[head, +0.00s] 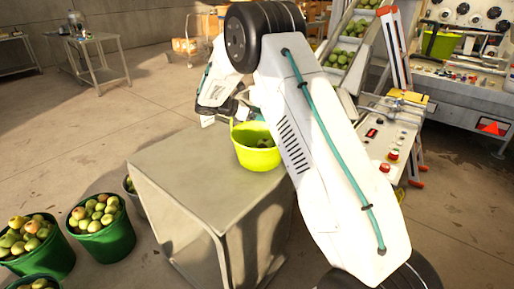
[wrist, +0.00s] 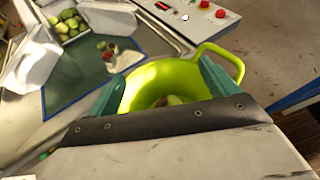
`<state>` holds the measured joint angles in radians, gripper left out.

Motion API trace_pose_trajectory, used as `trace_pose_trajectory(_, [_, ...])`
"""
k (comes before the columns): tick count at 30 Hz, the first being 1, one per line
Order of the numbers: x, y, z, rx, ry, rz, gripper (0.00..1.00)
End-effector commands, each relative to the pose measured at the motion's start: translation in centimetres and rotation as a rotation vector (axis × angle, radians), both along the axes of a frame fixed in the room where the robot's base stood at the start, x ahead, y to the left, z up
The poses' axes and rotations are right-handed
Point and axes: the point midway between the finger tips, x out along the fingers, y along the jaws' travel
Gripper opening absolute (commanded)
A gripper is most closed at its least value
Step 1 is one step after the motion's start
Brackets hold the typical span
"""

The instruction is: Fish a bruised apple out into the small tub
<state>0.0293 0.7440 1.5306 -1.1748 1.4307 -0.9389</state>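A lime-green tub (head: 257,157) with a handle stands on the grey stand in the head view, with dark green, apple-like shapes (head: 264,143) inside. In the wrist view the same tub (wrist: 150,78) lies ahead, and a partly hidden apple (wrist: 174,100) shows low inside it. Whether that apple is bruised I cannot tell. In the head view my gripper (head: 243,110) is by the tub's far left rim, partly hidden by my arm.
The grey stand (head: 185,165) has bare top left of the tub. Green buckets of apples (head: 99,240) stand on the floor at left. A control panel (head: 385,135) with red buttons stands at right. Apple-filled trays (head: 345,50) rise behind. Another lime-green tub (head: 440,43) sits at upper right.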

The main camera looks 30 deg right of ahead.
Motion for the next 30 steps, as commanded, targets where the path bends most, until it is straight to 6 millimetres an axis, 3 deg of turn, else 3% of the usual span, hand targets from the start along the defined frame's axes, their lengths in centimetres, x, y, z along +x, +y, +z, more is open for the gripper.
trace_pose_trajectory(8, [0.2, 0.7, 0.3, 0.0, -0.001, 0.002, 0.86])
trace_pose_trajectory(21, [1.2, 6.6, 2.7, 0.0, -0.001, 0.001, 0.86])
trace_pose_trajectory(30, [1.3, 7.1, 3.0, 0.0, 0.0, 0.0, 0.86])
